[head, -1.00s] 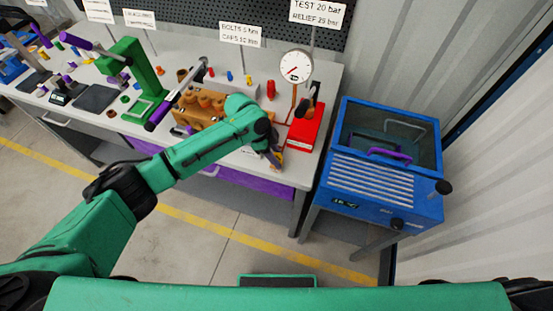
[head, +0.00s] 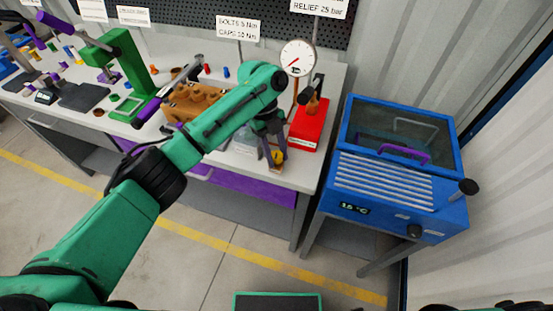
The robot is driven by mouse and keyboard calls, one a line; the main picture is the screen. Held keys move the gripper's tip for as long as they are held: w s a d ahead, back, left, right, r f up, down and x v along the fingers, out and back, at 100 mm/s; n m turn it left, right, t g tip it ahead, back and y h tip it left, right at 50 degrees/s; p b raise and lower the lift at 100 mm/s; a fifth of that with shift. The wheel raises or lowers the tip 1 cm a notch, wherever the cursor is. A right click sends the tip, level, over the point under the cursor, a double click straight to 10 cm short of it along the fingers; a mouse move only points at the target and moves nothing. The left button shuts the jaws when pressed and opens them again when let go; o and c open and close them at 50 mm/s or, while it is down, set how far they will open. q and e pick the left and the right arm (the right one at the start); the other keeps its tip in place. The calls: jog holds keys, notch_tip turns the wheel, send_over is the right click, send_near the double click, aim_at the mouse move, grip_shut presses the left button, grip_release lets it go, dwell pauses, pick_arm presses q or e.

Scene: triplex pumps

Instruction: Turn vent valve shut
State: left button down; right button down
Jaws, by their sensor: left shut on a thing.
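My left gripper (head: 275,160) is at the front edge of the grey bench, pointing down. Its dark fingers are shut on a small yellow part (head: 278,156), which looks like the vent valve's handle. The fingers hide much of it, and I cannot tell how far it is turned. The red test pump (head: 309,126) stands just right of the gripper. A round white gauge (head: 297,57) with a red needle pointing to the lower left rises behind it. My right gripper is out of view.
An orange-brown pump block (head: 188,101) lies left of my forearm. A green press (head: 120,75) stands further left. A blue tank (head: 390,190) with a purple handle stands right of the bench. A corrugated wall closes off the right side.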

pick_arm(q)
jog(key=shift+m+y+b, duration=0.3)
jog(key=shift+m+b, duration=0.25)
jog(key=shift+m, duration=0.25)
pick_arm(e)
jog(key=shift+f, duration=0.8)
pick_arm(q)
jog(key=shift+c, duration=2.3)
grip_release()
jog(key=shift+r, duration=0.15)
